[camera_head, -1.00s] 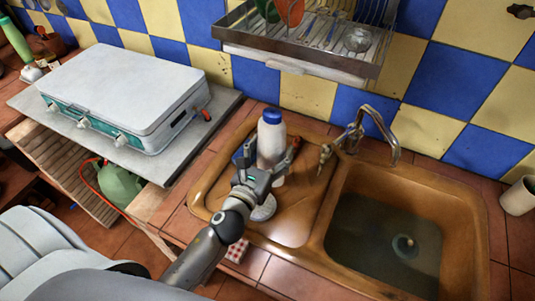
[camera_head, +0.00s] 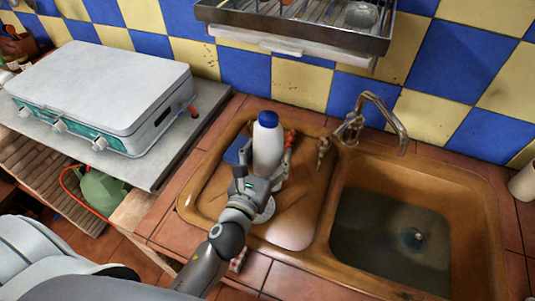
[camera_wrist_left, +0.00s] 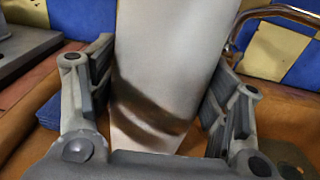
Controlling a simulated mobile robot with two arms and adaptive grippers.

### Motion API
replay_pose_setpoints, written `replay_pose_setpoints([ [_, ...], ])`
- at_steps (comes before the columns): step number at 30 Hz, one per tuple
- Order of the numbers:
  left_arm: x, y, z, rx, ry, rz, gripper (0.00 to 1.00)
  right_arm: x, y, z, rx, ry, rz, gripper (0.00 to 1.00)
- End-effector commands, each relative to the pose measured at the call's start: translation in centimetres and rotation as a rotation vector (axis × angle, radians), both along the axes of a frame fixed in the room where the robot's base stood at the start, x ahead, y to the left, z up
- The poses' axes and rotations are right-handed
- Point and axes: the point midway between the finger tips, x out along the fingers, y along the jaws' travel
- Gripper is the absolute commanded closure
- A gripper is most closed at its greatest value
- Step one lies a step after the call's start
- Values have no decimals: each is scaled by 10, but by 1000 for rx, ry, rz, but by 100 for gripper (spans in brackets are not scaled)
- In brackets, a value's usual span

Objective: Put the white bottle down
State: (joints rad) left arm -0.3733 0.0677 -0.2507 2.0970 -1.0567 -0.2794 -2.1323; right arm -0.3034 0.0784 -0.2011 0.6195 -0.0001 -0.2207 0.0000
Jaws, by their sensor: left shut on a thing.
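The white bottle (camera_head: 267,148) has a blue cap and stands upright over the drainboard (camera_head: 296,226) left of the sink basin. My left gripper (camera_head: 262,178) is around its lower part, shut on it. In the left wrist view the bottle (camera_wrist_left: 165,60) fills the space between the two fingers of the left gripper (camera_wrist_left: 160,105), with shadow bands low on its side. The bottle's base is hidden behind the gripper, so I cannot tell whether it touches the drainboard. My right gripper is not in view.
A water-filled basin (camera_head: 385,245) with a metal faucet (camera_head: 372,115) lies to the right. A blue object (camera_head: 236,152) is just left of the bottle. A dish rack (camera_head: 300,28) hangs above on the tiled wall. A white-lidded stove (camera_head: 105,85) stands at left.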

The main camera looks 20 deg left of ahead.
Motion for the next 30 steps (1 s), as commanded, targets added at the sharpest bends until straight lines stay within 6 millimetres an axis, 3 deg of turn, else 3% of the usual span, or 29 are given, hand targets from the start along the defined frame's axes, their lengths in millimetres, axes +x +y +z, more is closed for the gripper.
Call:
replay_pose_setpoints([
  [1,0,0,-2,1,0,0,28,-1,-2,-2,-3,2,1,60],
  [6,0,0,-1,1,0,0,7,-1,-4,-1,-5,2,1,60],
  [19,0,0,3,0,0,0,7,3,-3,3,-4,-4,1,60],
  [30,-60,1,-4,-1,3,0,7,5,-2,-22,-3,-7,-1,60],
])
